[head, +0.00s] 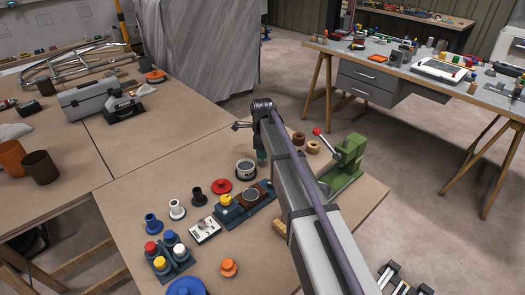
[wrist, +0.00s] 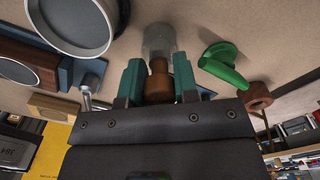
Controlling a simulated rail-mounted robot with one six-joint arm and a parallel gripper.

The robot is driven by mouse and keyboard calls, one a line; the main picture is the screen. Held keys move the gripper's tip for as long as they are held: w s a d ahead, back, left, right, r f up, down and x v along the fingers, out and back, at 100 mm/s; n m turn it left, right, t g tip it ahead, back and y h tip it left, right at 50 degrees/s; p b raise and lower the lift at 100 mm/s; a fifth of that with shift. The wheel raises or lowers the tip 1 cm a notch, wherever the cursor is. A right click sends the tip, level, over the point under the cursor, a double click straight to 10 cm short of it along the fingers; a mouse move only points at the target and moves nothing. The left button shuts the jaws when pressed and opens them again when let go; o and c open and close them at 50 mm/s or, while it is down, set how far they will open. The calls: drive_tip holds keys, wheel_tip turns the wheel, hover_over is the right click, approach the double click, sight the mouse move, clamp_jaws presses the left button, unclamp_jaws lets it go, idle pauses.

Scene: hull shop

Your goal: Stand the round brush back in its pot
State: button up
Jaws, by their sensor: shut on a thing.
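My gripper (head: 262,158) is low over the far part of the near table. In the wrist view its teal fingers (wrist: 159,85) are shut on a brown, round-sectioned piece (wrist: 158,78), which looks like part of the round brush. A pale grey, see-through-looking cylinder (wrist: 160,42) shows just beyond it; I cannot tell whether it is joined to the brush. A round grey-white pot with a dark top (head: 246,170) stands just left of my gripper. Its rim (wrist: 72,48) shows large in the wrist view. I cannot tell whether this is the brush's pot.
A blue-grey tray (head: 228,216) lies left of my arm. A red disc (head: 221,186) and several small knobs stand nearby. Brown rings (head: 313,147) and a green press (head: 347,160) are right. A curved green piece (wrist: 225,70) is close right of the fingers. A brown pot (head: 40,168) stands far left.

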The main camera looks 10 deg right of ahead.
drive_tip(key=shift+f+b, duration=0.4)
drive_tip(key=shift+f, duration=0.1)
drive_tip(key=o, duration=0.7)
drive_tip(key=shift+c, duration=0.2)
drive_tip(key=shift+r, duration=0.1)
wheel_tip(320, 180, up, 11)
drive_tip(key=p, duration=1.1)
